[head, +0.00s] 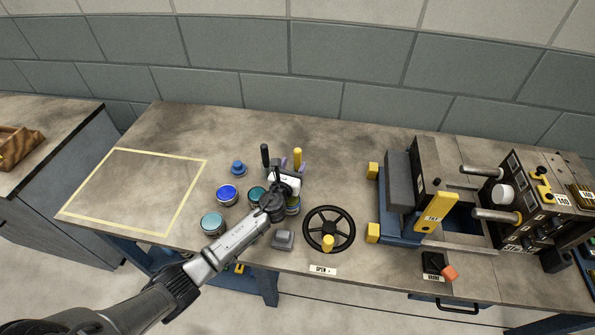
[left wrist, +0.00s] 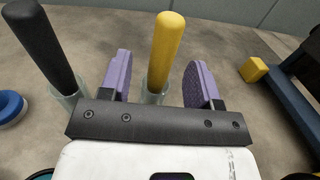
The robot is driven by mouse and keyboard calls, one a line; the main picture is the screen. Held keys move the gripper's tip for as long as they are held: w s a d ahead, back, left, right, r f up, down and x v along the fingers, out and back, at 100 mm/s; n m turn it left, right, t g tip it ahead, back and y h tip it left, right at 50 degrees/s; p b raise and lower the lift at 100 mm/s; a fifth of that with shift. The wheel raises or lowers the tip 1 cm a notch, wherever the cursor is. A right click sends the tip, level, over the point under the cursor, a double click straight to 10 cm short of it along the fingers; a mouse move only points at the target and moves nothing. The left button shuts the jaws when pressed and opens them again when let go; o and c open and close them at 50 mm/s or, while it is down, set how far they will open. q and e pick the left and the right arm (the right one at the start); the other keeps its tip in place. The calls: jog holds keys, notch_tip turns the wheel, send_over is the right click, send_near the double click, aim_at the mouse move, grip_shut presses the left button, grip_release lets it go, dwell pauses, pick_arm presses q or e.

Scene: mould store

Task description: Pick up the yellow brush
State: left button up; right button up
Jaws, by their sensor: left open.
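The yellow brush (head: 297,155) stands upright near the middle of the table, its handle up. In the left wrist view its yellow handle (left wrist: 165,50) rises from a clear holder (left wrist: 154,98), which hides its lower part. My left gripper (head: 291,170) is open, and in the left wrist view its two purple fingers (left wrist: 158,82) stand on either side of the brush with gaps, not visibly touching it. A black-handled brush (head: 265,153) stands in another clear holder just left of the gripper. My right gripper is not in view.
Blue and teal tins (head: 228,194) stand left of my left arm. A black handwheel (head: 329,228) and a grey block (head: 283,239) are at the front. A press-like machine (head: 425,190) fills the right side. The yellow-taped area (head: 117,151) at left is bare.

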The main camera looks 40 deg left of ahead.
aim_at(299, 155)
pick_arm(q)
jog(key=shift+b+x, duration=1.2)
jog(key=shift+x, duration=1.5)
jog(key=shift+d, duration=0.1)
jog(key=shift+c, duration=0.3)
jog(key=c, duration=1)
jog(key=shift+o, duration=0.2)
notch_tip(299, 155, up, 10)
jog(key=p, duration=0.6)
